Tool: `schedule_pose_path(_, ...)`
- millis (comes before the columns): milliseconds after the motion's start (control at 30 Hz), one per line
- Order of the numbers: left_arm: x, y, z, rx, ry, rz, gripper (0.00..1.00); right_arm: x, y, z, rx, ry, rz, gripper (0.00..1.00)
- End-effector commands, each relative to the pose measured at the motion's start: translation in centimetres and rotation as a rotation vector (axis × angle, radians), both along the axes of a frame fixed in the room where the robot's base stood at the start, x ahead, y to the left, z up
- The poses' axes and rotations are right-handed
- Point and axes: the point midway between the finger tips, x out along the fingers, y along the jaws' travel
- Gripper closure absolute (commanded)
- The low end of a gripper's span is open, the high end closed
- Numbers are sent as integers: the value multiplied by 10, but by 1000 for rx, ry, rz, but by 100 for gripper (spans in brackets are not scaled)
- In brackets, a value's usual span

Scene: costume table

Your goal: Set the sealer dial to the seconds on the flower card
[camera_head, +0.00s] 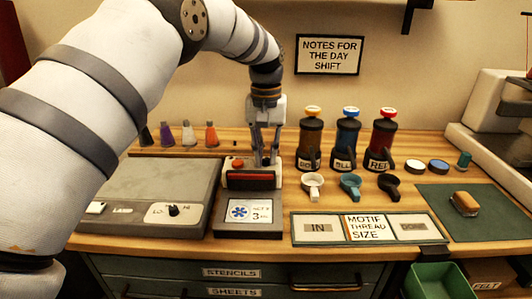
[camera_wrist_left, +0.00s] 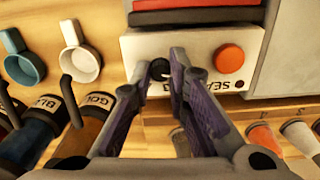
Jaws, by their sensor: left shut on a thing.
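The sealer (camera_head: 238,181) is a small red and white box on the table, with an orange button (camera_head: 238,163). In the left wrist view its white panel (camera_wrist_left: 190,47) shows the orange button (camera_wrist_left: 229,59), a partly covered label and a black round dial (camera_wrist_left: 159,67). My left gripper (camera_head: 265,160) points down at the sealer from above. In the left wrist view its fingertips (camera_wrist_left: 168,75) are shut on the dial. The dial's pointer and scale cannot be read. The flower card (camera_head: 247,212) in front of the sealer shows a blue flower and a 3. My right gripper is not in view.
A grey machine (camera_head: 145,190) with its own knob (camera_head: 174,210) stands left of the sealer. Bottles with yellow, blue and red caps (camera_head: 346,140) stand to the right, with white, teal and black cups (camera_head: 350,186) before them. A motif tray (camera_head: 369,240) lies front right.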

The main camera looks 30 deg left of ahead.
Motion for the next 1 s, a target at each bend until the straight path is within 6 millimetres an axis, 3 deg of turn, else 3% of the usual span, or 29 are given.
schedule_pose_path(1000, 0, 1, 0, 1, 0, -911, 100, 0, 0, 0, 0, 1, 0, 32)
